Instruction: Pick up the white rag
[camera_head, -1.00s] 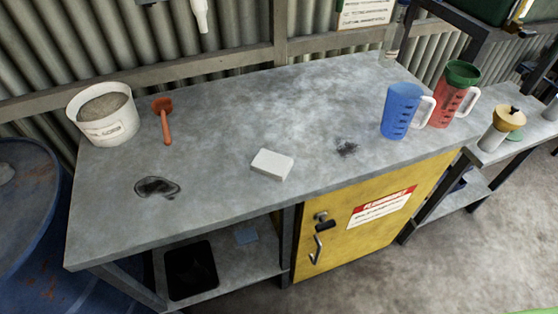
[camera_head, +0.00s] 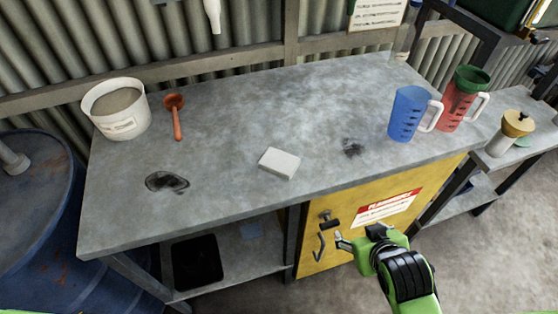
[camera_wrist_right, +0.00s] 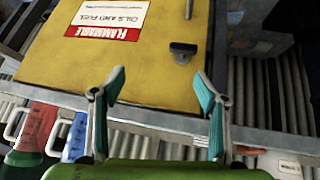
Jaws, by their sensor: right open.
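The white rag (camera_head: 279,162) is a small folded block lying flat on the grey workbench (camera_head: 240,110), near the middle of its front part. My right gripper (camera_head: 355,235) is in front of the bench's yellow cabinet door, below the bench top and to the right of the rag. It is apart from the rag. In the right wrist view its two fingers (camera_wrist_right: 165,95) are spread and empty, with the yellow door beyond them. The rag does not show clearly in that view. My left gripper is not in view.
A blue jug (camera_head: 408,115) and a red jug (camera_head: 458,105) stand at the right end. The yellow cabinet (camera_head: 375,215) is below. Bench top around the rag is clear.

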